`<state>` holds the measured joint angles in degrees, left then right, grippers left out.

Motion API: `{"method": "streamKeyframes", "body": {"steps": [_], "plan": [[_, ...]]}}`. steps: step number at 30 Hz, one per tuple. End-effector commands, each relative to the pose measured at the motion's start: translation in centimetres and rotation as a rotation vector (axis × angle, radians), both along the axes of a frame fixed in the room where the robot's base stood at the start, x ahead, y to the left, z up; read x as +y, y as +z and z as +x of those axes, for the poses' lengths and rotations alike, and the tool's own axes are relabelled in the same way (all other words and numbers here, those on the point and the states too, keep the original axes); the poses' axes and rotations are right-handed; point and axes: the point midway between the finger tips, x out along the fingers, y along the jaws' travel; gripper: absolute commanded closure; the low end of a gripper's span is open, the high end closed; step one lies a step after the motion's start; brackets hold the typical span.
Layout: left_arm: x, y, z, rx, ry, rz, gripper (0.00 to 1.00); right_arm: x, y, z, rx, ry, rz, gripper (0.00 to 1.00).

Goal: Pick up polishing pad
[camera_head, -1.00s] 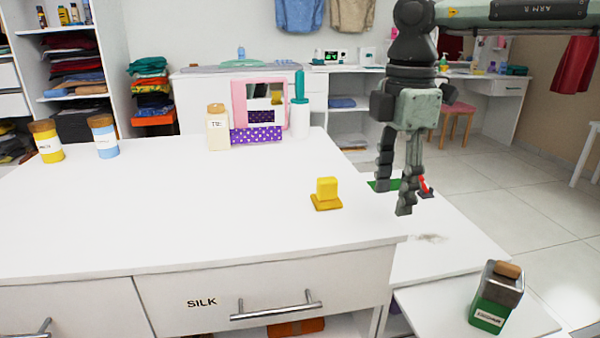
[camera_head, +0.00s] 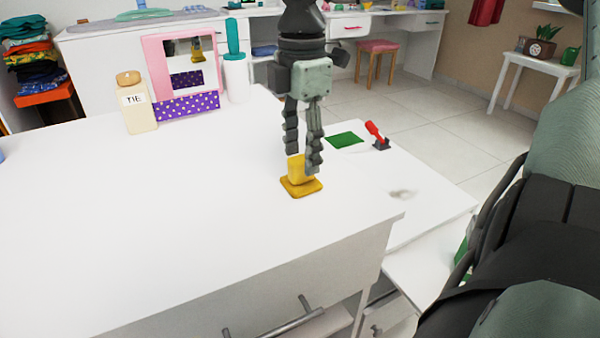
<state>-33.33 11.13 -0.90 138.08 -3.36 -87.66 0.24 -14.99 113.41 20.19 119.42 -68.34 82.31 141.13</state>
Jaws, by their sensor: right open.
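The polishing pad (camera_head: 302,187) looks like the yellow piece with an upright block on a flat square base. It stands on the white tabletop near its right edge. My right gripper (camera_head: 302,161) points down right over it with its fingers apart. The right finger overlaps the right side of the yellow block, and the left finger ends near the block's upper left. Whether either finger touches the block cannot be told. My left gripper is out of view.
A jar labelled TIE (camera_head: 136,105), a pink-framed box (camera_head: 183,72) and a white bottle with a green top (camera_head: 235,72) stand at the back. A green sheet (camera_head: 344,139) and a red-handled tool (camera_head: 376,136) lie to the right. The tabletop's left and middle are clear.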

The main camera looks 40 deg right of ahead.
Motion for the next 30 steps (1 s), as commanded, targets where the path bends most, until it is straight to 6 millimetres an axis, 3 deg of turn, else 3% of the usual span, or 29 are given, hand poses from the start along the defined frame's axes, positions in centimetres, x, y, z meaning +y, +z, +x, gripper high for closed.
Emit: {"method": "streamKeyframes", "body": {"steps": [4, 13, 24, 30], "plan": [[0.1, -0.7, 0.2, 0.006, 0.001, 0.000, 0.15, 0.0, -2.0, -0.1, 0.003, 0.001, 0.001, 0.52], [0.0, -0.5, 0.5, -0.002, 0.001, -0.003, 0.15, 0.0, -2.5, 0.0, -0.001, 0.000, -0.001, 0.52], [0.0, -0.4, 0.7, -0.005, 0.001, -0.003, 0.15, 0.0, -2.5, 0.0, -0.001, 0.000, -0.001, 0.98], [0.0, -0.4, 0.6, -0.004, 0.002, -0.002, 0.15, 0.0, -2.4, 0.0, -0.001, 0.000, -0.001, 1.00]]}}
